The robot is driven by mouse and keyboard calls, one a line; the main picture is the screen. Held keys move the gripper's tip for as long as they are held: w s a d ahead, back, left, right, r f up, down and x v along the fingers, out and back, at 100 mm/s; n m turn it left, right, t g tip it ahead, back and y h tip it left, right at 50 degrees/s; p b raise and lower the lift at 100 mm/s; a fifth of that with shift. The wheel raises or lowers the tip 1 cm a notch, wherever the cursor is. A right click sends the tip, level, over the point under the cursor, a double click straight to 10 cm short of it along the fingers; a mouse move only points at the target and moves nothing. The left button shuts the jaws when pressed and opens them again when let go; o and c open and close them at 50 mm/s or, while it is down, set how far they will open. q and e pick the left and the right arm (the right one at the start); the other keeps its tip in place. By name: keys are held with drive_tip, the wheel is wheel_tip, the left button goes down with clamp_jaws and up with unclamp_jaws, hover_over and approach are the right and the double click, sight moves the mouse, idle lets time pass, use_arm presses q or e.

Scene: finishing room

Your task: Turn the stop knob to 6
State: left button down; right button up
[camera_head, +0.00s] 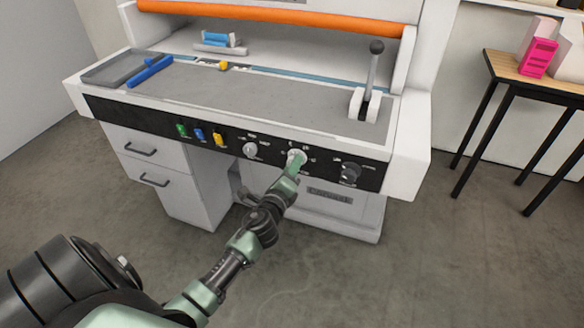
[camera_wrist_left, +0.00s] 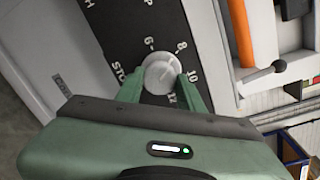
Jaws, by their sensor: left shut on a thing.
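The stop knob (camera_head: 297,154) is a light, round knob on the black front panel of the machine. In the left wrist view the knob (camera_wrist_left: 159,66) has the numbers 6, 8, 10 and what looks like 12 printed around it, and lettering that seems to read STOP beside it. I cannot tell for sure which number the knob points to. My left gripper (camera_head: 292,165) is at the knob. In the left wrist view its two green fingers (camera_wrist_left: 161,80) are shut on the knob, one on each side. My right gripper is in neither view.
Another light knob (camera_head: 250,149) is left of the stop knob, and a dark knob (camera_head: 349,172) is right. Green, blue and yellow switches (camera_head: 200,135) are further left. A lever (camera_head: 374,75) stands on the machine top. A blue-handled tool (camera_head: 150,71) lies at the left.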

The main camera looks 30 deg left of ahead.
use_arm(q)
drive_tip(key=n+h+p, duration=0.1)
drive_tip(key=n+p, duration=0.1)
drive_tip(key=n, duration=0.8)
drive_tip(key=shift+s+a, duration=0.1)
drive_tip(key=shift+a, duration=0.05)
drive_tip(key=shift+n, duration=0.4)
drive_tip(key=c, duration=0.9)
unclamp_jaws()
drive_tip(key=v, duration=0.7)
drive_tip(key=shift+s, duration=0.4)
